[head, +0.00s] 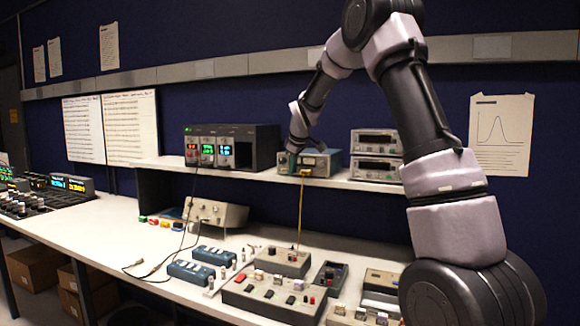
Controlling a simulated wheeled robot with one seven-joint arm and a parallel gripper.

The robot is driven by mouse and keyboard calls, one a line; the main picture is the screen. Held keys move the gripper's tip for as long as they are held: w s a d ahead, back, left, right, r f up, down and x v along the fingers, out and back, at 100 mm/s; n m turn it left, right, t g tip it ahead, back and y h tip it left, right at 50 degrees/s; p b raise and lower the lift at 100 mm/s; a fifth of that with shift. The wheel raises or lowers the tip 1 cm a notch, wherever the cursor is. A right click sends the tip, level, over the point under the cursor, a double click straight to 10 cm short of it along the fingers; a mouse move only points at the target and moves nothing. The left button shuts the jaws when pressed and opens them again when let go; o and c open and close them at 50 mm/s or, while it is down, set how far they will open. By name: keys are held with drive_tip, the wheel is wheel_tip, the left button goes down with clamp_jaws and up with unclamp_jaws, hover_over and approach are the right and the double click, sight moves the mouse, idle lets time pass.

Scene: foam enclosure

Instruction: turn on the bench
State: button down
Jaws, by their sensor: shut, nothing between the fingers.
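The bench (120,226) is a long white worktop with a raised shelf (262,174) carrying instruments. On the shelf a dark power supply unit (264,146) shows lit red, green and cyan displays. Right of it is a grey box instrument (326,160) with a yellow cable at its front. My arm reaches over from the right. My gripper (292,160) is shut and empty at the left front of the grey box. It is small in the picture, and I cannot tell whether it touches the box.
Two stacked grey instruments (376,155) with dark displays stand right on the shelf. A beige box (216,212), blue modules (191,272) and control boxes (272,296) crowd the worktop. Lit equipment (70,184) is at far left. Worktop left of the beige box is partly clear.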

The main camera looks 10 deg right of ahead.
drive_tip(key=shift+w+d, duration=0.15)
drive_tip(key=shift+w, duration=0.05)
drive_tip(key=shift+w+d+f, duration=0.1)
drive_tip(key=shift+w+d, duration=0.05)
idle(0.3)
drive_tip(key=shift+r, duration=0.95)
